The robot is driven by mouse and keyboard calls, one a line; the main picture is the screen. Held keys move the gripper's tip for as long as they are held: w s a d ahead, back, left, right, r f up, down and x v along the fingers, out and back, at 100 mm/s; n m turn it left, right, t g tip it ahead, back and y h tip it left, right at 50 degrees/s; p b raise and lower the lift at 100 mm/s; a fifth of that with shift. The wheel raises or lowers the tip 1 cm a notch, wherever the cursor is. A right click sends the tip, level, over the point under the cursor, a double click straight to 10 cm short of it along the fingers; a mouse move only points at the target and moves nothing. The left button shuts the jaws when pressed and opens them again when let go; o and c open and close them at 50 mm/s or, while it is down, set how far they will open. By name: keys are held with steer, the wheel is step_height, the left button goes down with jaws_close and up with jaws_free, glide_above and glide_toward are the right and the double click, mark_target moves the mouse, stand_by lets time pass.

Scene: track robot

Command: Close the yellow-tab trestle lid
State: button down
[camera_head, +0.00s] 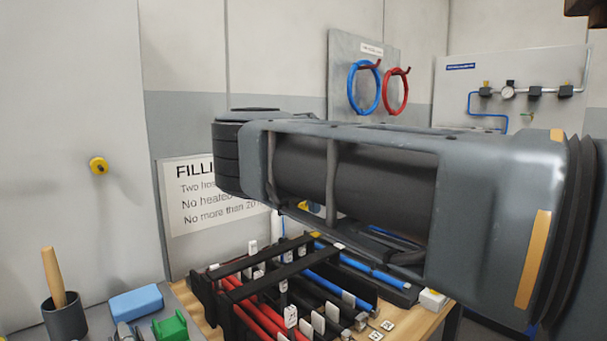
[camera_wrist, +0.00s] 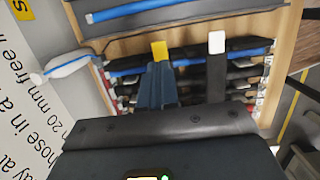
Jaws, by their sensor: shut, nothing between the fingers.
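The trestle (camera_head: 205,300) is a black rack holding red, black and blue hoses, low in the middle of the head view. Two dark bars cross its top. A small yellow tab (camera_head: 316,234) shows at the far end of one bar, partly under my arm. In the wrist view the yellow tab (camera_wrist: 159,50) sits just beyond the tips of my gripper (camera_wrist: 158,66). My gripper is shut and empty, its blue-grey fingers over the yellow-tab lid and hiding most of it. Whether they touch is unclear, as is the lid's angle. The head view does not show my gripper.
A second lid with a white tab (camera_wrist: 216,42) lies close to the right of my fingers in the wrist view. A tray with a blue hose (camera_wrist: 130,10) is beyond. A blue block (camera_head: 136,304) and a dark cup (camera_head: 64,316) stand left of the trestle.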

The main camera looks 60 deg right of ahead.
mark_target(318, 234)
steer(key=shift+y, duration=0.5)
steer(key=f, duration=0.3)
steer(key=d+f, duration=0.1)
steer(key=f, duration=0.2)
steer(key=shift+s+d+f, duration=0.15)
steer(key=shift+s, duration=0.05)
steer(key=shift+s+f, duration=0.1)
steer(key=shift+f, duration=0.55)
step_height(318, 234, up, 15)
steer(key=p, duration=0.3)
